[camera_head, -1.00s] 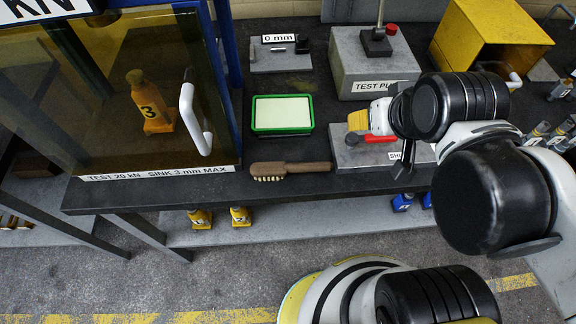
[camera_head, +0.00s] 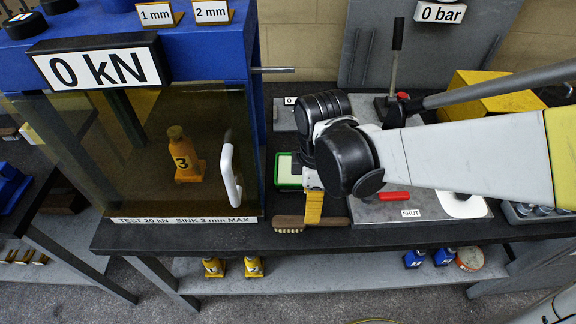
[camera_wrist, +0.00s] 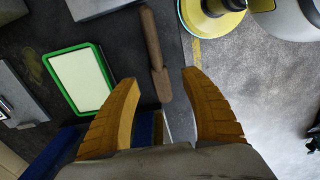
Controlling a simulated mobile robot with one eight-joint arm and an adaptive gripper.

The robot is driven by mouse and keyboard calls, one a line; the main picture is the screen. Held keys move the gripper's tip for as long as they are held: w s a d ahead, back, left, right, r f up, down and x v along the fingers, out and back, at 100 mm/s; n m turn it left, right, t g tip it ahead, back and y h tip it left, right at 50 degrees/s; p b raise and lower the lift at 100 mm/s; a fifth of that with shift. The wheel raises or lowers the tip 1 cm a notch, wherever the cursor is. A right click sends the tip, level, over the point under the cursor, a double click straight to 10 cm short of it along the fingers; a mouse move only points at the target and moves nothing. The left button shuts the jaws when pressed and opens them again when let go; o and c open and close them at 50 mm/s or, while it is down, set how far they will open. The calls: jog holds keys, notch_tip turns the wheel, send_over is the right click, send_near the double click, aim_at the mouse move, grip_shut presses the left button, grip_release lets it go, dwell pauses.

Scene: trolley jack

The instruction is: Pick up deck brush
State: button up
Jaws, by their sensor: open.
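The deck brush (camera_head: 290,223), brown wood with pale bristles, lies along the bench's front edge, bristle end to the left. My gripper (camera_head: 313,210) is over it, and a yellow finger hides part of its middle. In the wrist view the brush (camera_wrist: 152,40) runs from the top down between the two spread yellow fingers of my gripper (camera_wrist: 160,79). The fingers are open, with space on both sides of the brush. I cannot tell how far they are above it.
A green-rimmed tray (camera_wrist: 101,73) lies just behind the brush. The blue press (camera_head: 258,100) with a tinted door and white handle (camera_head: 229,172) stands left. A grey plate with a red lever (camera_head: 394,196) lies right. The floor drops away in front of the bench.

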notch_tip(320, 180, down, 6)
jog(key=shift+a+f+b, duration=0.1)
jog(key=shift+b, duration=1.15)
jog(key=f+b, duration=0.1)
jog(key=f, duration=0.2)
jog(key=f+b, duration=0.1)
jog(key=f, duration=0.1)
jog(key=shift+w+a+b, duration=0.3)
jog(key=shift+w, duration=0.05)
jog(key=shift+r, duration=0.1)
grip_shut()
